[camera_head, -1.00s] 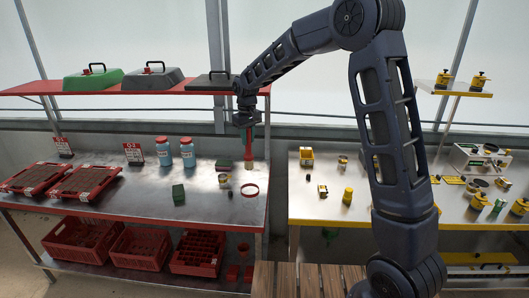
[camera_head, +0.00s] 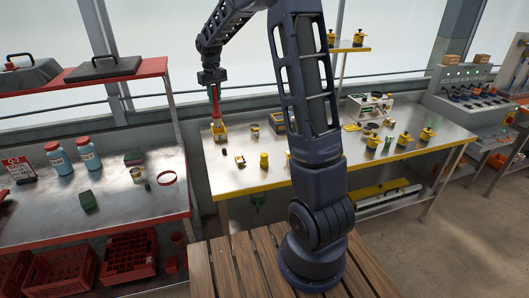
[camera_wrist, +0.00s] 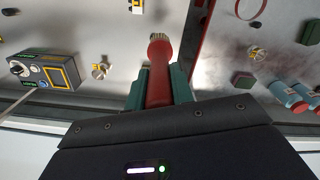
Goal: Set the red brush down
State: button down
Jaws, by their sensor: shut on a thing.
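The red brush (camera_head: 216,104) hangs upright, bristles down, from my gripper (camera_head: 213,88) above the left end of the yellow-edged metal bench (camera_head: 290,160). In the wrist view my gripper (camera_wrist: 159,88) has its green fingers shut on the red handle of the brush (camera_wrist: 160,72), and the pale bristles show beyond it. I cannot tell whether the two touch; the wrist view shows bare metal and a bench edge near the bristles.
The red-edged bench (camera_head: 135,200) at left holds blue bottles (camera_head: 58,158), a green block (camera_head: 88,200) and a red ring (camera_head: 167,177). A gap separates the benches. Small yellow items, including a yellow bottle (camera_head: 264,161), stand near the holder. Bare metal lies between them.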

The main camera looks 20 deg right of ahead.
jog(key=d+r+m, duration=0.2)
jog(key=d+m, duration=0.2)
jog(key=d, duration=1.8)
notch_tip(320, 180, down, 20)
jog(key=shift+r, duration=0.2)
jog(key=shift+s, duration=0.1)
jog(key=c, duration=1.2)
grip_release()
jog(key=shift+f, duration=0.1)
